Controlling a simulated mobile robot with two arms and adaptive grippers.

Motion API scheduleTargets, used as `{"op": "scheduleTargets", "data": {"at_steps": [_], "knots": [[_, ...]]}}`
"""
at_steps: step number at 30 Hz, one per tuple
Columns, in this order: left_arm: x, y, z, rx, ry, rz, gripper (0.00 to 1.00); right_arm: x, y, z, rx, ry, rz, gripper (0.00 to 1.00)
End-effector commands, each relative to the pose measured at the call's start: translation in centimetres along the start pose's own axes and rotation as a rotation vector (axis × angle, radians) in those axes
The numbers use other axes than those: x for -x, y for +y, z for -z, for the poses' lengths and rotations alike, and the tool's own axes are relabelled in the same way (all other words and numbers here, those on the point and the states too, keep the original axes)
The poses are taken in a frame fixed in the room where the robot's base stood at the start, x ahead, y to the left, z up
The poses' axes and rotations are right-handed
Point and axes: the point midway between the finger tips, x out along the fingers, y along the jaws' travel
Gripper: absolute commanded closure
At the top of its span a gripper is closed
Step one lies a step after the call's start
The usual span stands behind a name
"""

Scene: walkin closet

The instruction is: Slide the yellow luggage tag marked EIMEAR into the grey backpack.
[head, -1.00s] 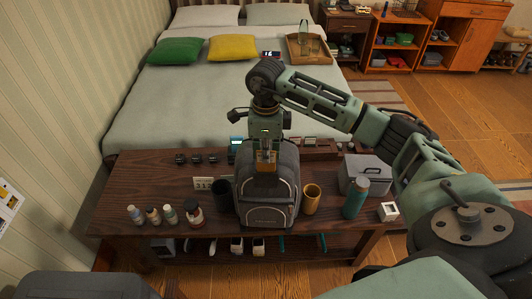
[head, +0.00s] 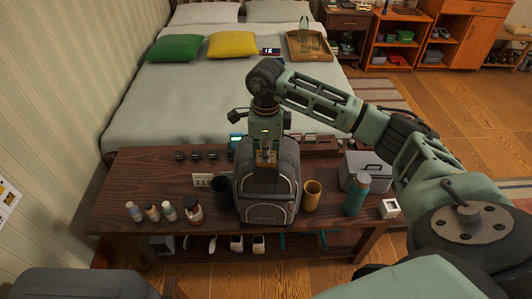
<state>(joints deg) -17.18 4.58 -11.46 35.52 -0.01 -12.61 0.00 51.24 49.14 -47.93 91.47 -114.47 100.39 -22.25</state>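The grey backpack (head: 267,207) stands upright on the dark wooden bench, front pocket facing me. My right gripper (head: 266,162) points down at the top of the backpack, its lower end overlapping the dark upper part. A small yellow-orange patch shows at the gripper's fingers. I cannot tell whether it is the luggage tag or part of the gripper, and no EIMEAR lettering is readable. The finger gap and the backpack's opening are too small and covered to judge. My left gripper is out of view.
The bench (head: 130,190) holds several small bottles (head: 168,211) at left, a black cup (head: 221,190) and a yellow cup (head: 312,195) flanking the backpack, a teal bottle (head: 356,195), a grey box (head: 366,172) and a white cube (head: 389,208). A bed (head: 200,95) stands behind.

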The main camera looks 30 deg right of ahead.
Motion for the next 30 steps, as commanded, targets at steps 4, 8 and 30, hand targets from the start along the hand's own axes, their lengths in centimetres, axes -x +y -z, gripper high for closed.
{"op": "scheduleTargets", "data": {"at_steps": [4, 8, 30], "knots": [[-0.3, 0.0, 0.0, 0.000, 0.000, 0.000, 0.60, -0.4, 0.0, 0.0, 0.000, 0.000, 0.000, 1.00], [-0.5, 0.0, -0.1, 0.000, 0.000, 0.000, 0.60, -0.7, 0.0, 0.0, 0.000, 0.001, 0.000, 1.00], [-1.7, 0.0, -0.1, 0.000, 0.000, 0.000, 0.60, -2.1, 0.0, 0.0, -0.001, 0.000, 0.000, 1.00]]}}
